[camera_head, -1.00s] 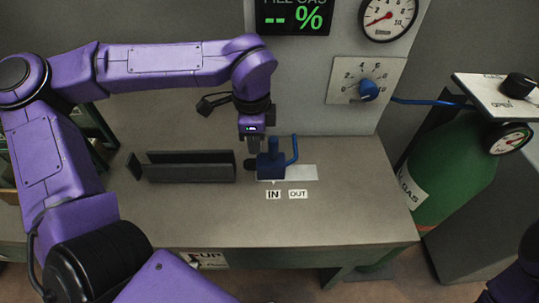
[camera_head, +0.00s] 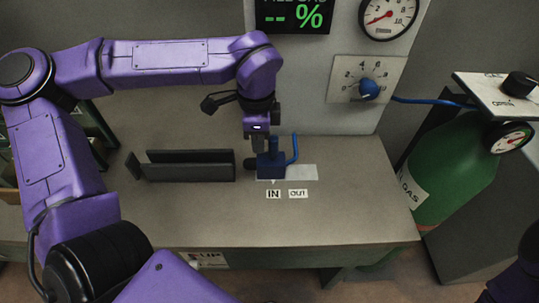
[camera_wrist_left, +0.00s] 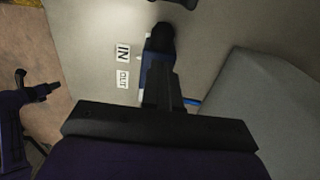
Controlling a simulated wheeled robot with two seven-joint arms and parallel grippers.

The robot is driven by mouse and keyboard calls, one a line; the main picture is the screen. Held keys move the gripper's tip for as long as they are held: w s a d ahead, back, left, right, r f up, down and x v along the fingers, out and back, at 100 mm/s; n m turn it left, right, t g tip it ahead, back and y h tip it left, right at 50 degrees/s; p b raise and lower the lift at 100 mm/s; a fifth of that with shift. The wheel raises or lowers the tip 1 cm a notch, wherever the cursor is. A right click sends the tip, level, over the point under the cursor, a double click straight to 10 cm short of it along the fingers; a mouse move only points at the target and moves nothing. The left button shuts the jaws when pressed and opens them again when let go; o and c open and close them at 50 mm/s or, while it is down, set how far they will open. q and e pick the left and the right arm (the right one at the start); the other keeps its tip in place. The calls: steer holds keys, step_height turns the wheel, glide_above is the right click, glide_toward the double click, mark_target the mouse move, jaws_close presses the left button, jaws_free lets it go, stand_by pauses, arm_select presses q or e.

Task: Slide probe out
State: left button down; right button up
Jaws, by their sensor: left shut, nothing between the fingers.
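The blue probe block (camera_head: 271,166) stands on a pale strip (camera_head: 303,172) on the bench, with a blue upright post and a blue hose rising on its right. Its pointer is nearer the IN label (camera_head: 273,194) than the OUT label (camera_head: 298,193). My left gripper (camera_head: 258,146) is shut and points down just left of the block's post; I cannot tell whether it touches it. In the left wrist view the shut fingers (camera_wrist_left: 160,100) cover much of the blue block (camera_wrist_left: 159,42).
A dark slotted rail (camera_head: 190,166) lies left of the block. A panel with a blue knob (camera_head: 368,90) and a gauge (camera_head: 388,17) stand behind. A green gas cylinder (camera_head: 455,168) stands at the right. The bench front (camera_head: 270,228) is clear.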

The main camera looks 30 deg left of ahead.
mark_target(272, 138)
arm_select(q)
steer(key=shift+w+d+b, duration=0.25)
steer(key=shift+w+d, duration=0.25)
steer(key=shift+d, duration=0.3)
steer(key=shift+w+d+b, duration=0.25)
steer(key=shift+w+d, duration=0.25)
steer(key=shift+d, duration=0.3)
steer(key=shift+w+d+b, duration=0.25)
steer(key=shift+w+d, duration=0.25)
steer(key=shift+d, duration=0.3)
steer(key=shift+s+a, duration=0.35)
steer(key=shift+a, duration=0.2)
steer(key=shift+s+a, duration=0.35)
steer(key=shift+a, duration=0.2)
steer(key=s+d+r+p, duration=0.1)
steer(key=s+r+p, duration=0.2)
steer(key=r, duration=0.5)
steer(key=shift+s+p, duration=0.4)
steer(key=shift+s, duration=0.05)
